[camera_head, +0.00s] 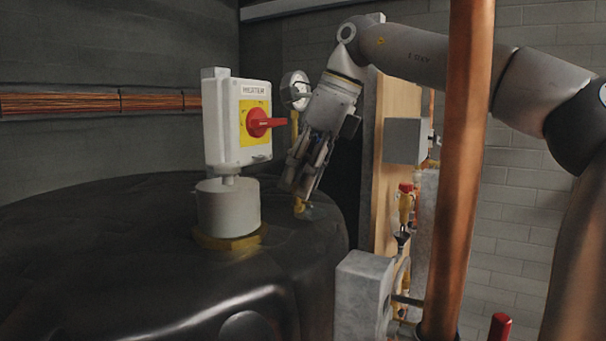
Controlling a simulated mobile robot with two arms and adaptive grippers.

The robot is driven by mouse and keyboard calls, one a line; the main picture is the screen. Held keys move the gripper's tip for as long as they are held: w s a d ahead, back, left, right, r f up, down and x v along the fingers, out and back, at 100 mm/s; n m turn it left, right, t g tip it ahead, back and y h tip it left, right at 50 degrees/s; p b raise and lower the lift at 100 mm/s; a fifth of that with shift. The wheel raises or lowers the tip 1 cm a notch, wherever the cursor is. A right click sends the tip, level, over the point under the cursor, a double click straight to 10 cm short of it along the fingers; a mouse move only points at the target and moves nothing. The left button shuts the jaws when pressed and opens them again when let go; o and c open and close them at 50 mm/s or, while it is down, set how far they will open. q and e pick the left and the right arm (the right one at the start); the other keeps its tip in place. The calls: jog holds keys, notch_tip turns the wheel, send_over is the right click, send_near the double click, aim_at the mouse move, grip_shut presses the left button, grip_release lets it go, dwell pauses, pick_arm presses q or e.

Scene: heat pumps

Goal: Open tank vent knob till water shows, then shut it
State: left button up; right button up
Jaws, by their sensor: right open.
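The black tank (130,250) fills the lower left, with a dark rounded top. A small brass fitting (301,206), which looks like the vent, sits on the tank top near its right edge. My right gripper (296,191) reaches down from the upper right, its open fingers just above the fitting. The fingers partly hide the fitting, so I cannot tell whether they touch it or how its knob is turned. No water shows there. My left gripper is not in view.
A heater switch box (237,120) with a red rotary handle (265,122) stands on the tank, left of my gripper. A round gauge (295,88) is behind the gripper. A copper pipe (460,170) rises at right, in front of my right arm. A red-capped valve (405,195) stands behind it.

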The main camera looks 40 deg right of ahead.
grip_shut()
jog(key=shift+s+m, duration=0.1)
jog(key=shift+m, duration=0.3)
jog(key=m+h, duration=0.1)
jog(key=m, duration=0.1)
jog(key=shift+a+m+b, duration=0.15)
jog(key=shift+m+b, duration=0.15)
jog(key=shift+b, duration=0.05)
jog(key=m, duration=0.1)
jog(key=m+h, duration=0.1)
jog(key=m, duration=0.1)
jog(key=shift+a+m+t+h, duration=0.2)
jog(key=shift+m+t+h, duration=0.1)
jog(key=shift+t, duration=0.1)
jog(key=m+h, duration=0.1)
jog(key=m, duration=0.2)
jog(key=shift+a+m+p, duration=0.1)
jog(key=shift+m+p, duration=0.2)
jog(key=shift+p, duration=0.05)
jog(key=shift+a+m+g+h, duration=0.15)
jog(key=shift+m+g+h, duration=0.55)
jog(key=shift+m, duration=1.1)
